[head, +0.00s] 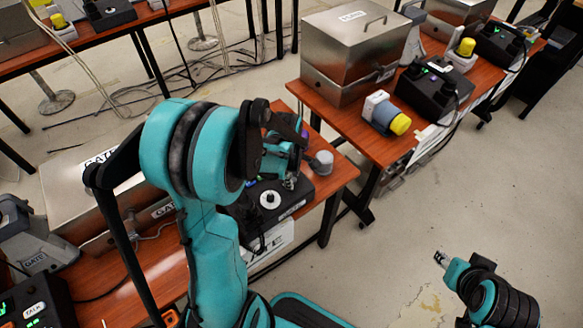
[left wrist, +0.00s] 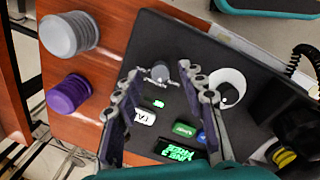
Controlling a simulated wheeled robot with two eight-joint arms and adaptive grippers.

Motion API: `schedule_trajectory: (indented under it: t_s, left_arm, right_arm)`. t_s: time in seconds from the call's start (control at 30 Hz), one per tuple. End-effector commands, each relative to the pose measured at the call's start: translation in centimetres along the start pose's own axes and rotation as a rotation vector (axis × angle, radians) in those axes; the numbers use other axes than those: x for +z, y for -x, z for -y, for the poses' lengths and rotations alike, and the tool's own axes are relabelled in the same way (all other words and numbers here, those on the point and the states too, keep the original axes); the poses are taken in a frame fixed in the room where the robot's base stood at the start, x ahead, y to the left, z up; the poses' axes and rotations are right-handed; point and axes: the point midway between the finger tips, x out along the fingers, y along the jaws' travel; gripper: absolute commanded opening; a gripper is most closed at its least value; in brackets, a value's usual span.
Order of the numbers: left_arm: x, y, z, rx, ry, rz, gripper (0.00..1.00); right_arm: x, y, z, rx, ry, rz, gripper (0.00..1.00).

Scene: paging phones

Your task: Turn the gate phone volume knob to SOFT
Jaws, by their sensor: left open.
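The black phone unit (head: 296,191) stands on the wooden table below my left gripper. It also fills the middle of the left wrist view (left wrist: 160,35). On its top are a small grey knob (left wrist: 160,72) with tiny printing around it and a larger white round part (left wrist: 228,88). My left gripper (head: 284,163) is open; in the left wrist view its fingertips (left wrist: 162,80) lie on either side of the small grey knob, with no clear contact. Height above the knob is hard to tell. The printed marks are too small to read. My right gripper (head: 440,258) is over the floor, away from the tables.
A grey cylinder (left wrist: 68,33) and a purple cylinder (left wrist: 68,93) stand beside the unit. Green-lit displays (left wrist: 180,150) and a coiled cord (left wrist: 305,58) are close by. A GATE-labelled handset (head: 35,250) and metal box (head: 75,190) are at left. Another table (head: 345,125) holds similar equipment.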

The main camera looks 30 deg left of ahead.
Motion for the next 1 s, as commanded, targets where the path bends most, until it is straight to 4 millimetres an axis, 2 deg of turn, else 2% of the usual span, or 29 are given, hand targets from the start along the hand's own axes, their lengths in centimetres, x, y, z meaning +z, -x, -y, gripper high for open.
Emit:
schedule_trajectory:
  t_s: [0.3,0.5,0.7,1.0]
  left_arm:
    - [0.0,6.6,0.1,0.000,0.000,0.000,0.40]
    - [0.0,9.8,0.1,-0.001,0.000,0.000,0.40]
    - [0.0,11.0,0.1,-0.001,0.000,0.000,0.40]
    - [0.0,11.0,0.1,0.000,0.000,0.000,0.40]
  right_arm:
    - [0.0,0.0,0.0,0.000,0.000,0.000,0.40]
    - [0.0,0.0,0.0,0.000,0.000,0.000,0.40]
    - [0.0,0.0,0.0,0.000,0.000,0.000,0.40]
    - [0.0,0.0,0.0,0.000,0.000,0.000,0.40]
